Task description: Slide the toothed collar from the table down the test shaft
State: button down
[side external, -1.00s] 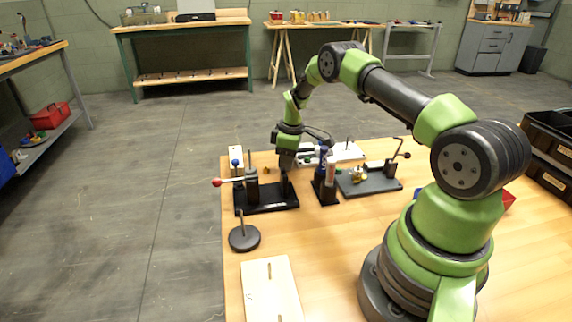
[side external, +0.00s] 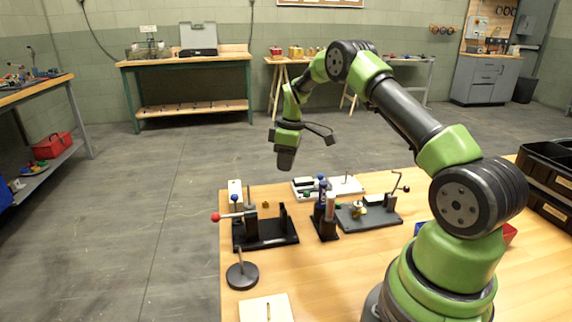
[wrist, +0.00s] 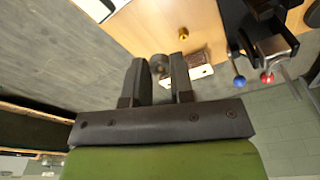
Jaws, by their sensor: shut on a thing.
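My gripper (side external: 285,166) is raised above the far left part of the table, pointing down. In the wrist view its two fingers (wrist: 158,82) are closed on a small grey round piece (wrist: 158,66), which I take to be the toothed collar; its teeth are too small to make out. In the side view the piece is hidden. An upright rod on a round dark base (side external: 242,273) stands at the table's near left. Another short rod (side external: 268,311) rises from a pale board (side external: 255,308) at the bottom edge. I cannot tell which is the test shaft.
A black fixture (side external: 265,241) with a red-knobbed lever stands beneath and left of the gripper. A small brass piece (wrist: 183,33) lies on the table. A dark stand with tubes (side external: 325,229), a grey clamp plate (side external: 368,219) and a white plate (side external: 345,186) crowd the middle.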

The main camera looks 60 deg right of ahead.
notch_tip(320, 180, up, 8)
jog(key=r, duration=0.1)
jog(key=s+a+n, duration=0.1)
jog(key=a+n, duration=0.5)
jog(key=a, duration=1.1)
jog(key=s+a+f+n, duration=0.1)
jog(key=s+a+n, duration=0.2)
jog(key=s+a, duration=0.45)
jog(key=shift+g+y, duration=0.3)
jog(key=shift+w+a+f, duration=0.15)
jog(key=shift+w+f, duration=0.15)
jog(key=shift+f, duration=1.2)
jog(key=shift+w+a+f, duration=0.15)
jog(key=shift+w+f, duration=0.15)
jog(key=shift+f, duration=1.15)
jog(key=shift+w+a+f, duration=0.15)
jog(key=shift+w+f, duration=0.15)
jog(key=shift+f, duration=1.2)
jog(key=shift+m, duration=1)
